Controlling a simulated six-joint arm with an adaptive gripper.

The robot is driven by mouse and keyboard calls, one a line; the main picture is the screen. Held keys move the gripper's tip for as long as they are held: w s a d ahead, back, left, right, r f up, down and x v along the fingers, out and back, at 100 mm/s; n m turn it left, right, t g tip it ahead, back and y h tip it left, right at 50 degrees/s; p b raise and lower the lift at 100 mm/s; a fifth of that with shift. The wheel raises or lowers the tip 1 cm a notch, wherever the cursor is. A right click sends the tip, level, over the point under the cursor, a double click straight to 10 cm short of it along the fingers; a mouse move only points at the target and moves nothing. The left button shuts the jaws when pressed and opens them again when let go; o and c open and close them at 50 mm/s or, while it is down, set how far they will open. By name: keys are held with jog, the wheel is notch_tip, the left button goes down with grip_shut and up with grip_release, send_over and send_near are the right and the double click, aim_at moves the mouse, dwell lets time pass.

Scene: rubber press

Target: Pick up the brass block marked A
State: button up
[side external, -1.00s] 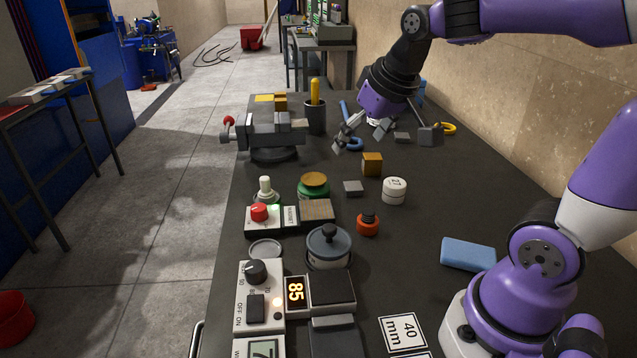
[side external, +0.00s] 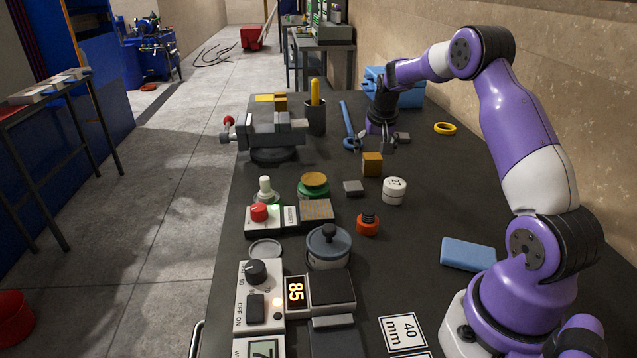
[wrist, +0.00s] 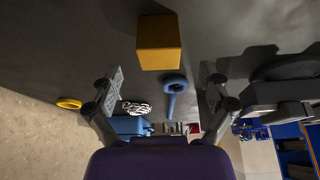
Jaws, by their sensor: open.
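The brass block (side external: 372,164) is a golden-brown cube standing on the dark bench, just on the near side of my gripper (side external: 373,145). I cannot read a letter on it. In the wrist view the brass block (wrist: 159,43) lies above and beyond the gap between the fingertips, roughly centred between them. My gripper (wrist: 162,72) is open and empty, with its two fingers spread wide. The fingers are apart from the block in the wrist view; in the side view their exact distance from it is hard to tell.
A blue ring-ended tool (side external: 347,125) lies left of my gripper. A grey vise (side external: 270,135) and a dark cup (side external: 315,117) stand further left. A small grey block (side external: 353,188) and a white round weight (side external: 394,190) sit nearer. A yellow ring (side external: 445,128) lies right.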

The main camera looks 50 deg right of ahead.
aim_at(373, 157)
jog(key=x, duration=0.5)
jog(key=shift+s, duration=0.1)
grip_shut()
jog(key=shift+r, duration=0.1)
